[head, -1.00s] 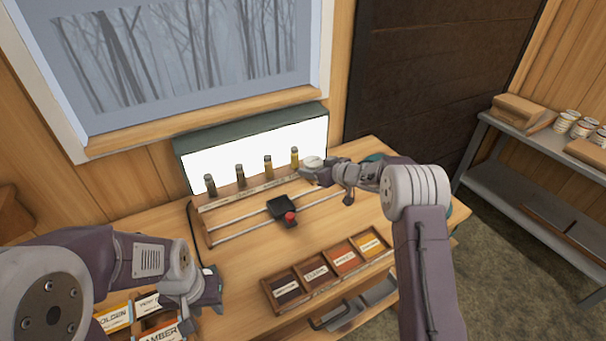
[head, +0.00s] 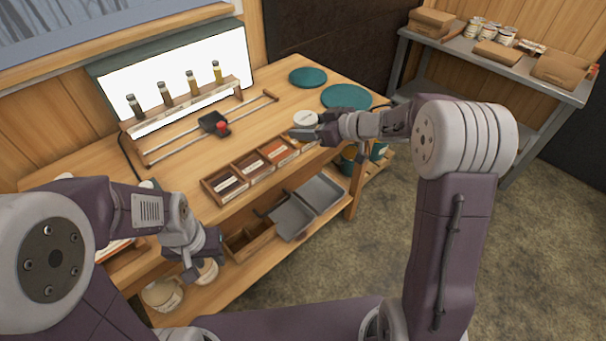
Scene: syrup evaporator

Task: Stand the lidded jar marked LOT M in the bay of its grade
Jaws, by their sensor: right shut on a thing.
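A jar with a white lid (head: 306,118) is in my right gripper (head: 312,133), near the right end of the bay rack; its marking cannot be read. The gripper hides much of the jar's body. The wooden bay rack (head: 206,187) lies along the table's front edge, with several labelled bays in dark to orange tones. The rightmost bay is partly hidden by my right gripper, and the labels are too small to read. My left gripper (head: 203,262) hangs low at the left, in front of the table's front edge; its jaws are unclear.
Behind the rack are a slide rail with a red-knobbed block (head: 214,124), several sample vials and a bright light panel (head: 180,75). Two teal discs (head: 346,97) lie on the right of the table (head: 265,118). Grey trays (head: 320,192) sit below. A metal shelf (head: 480,58) stands behind right.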

